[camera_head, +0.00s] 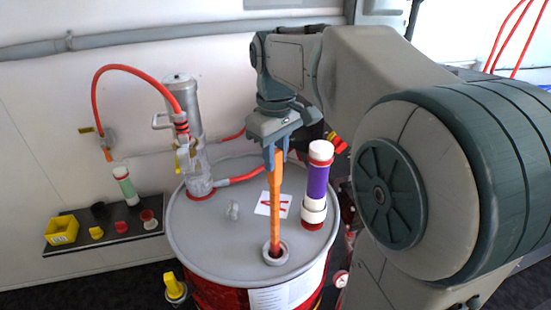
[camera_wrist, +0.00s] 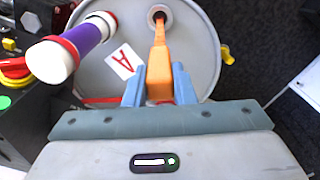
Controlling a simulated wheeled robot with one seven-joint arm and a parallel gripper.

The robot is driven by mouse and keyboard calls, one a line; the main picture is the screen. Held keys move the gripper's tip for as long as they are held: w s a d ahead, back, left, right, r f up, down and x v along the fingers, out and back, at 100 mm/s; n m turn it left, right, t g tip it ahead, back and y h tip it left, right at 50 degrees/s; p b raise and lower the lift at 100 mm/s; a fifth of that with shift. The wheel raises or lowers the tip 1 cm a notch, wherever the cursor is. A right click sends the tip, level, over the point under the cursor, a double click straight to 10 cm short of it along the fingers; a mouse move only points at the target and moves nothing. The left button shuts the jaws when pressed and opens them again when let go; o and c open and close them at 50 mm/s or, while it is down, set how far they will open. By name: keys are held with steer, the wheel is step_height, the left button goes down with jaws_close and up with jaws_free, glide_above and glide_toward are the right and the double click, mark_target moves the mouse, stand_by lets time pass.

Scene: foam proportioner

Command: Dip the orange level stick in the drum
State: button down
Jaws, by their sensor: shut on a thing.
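My gripper (camera_head: 274,152) is above the drum, shut on the upper end of the orange level stick (camera_head: 275,205). The stick hangs upright, and its lower end is inside the round opening (camera_head: 276,258) near the front of the drum lid. How deep it reaches is hidden. The red drum (camera_head: 222,296) has a grey lid (camera_head: 205,235). In the wrist view, the blue fingers of my gripper (camera_wrist: 159,88) clasp the orange stick (camera_wrist: 159,60), which runs to the opening (camera_wrist: 160,12).
A purple and white cylinder (camera_head: 317,185) stands on the lid, right of the stick. A metal pump (camera_head: 184,120) with a red hose rises at the lid's back left. A dark shelf (camera_head: 115,232) with a yellow box (camera_head: 61,230) and small caps is at left.

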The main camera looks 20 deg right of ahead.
steer(key=shift+r, duration=3.15)
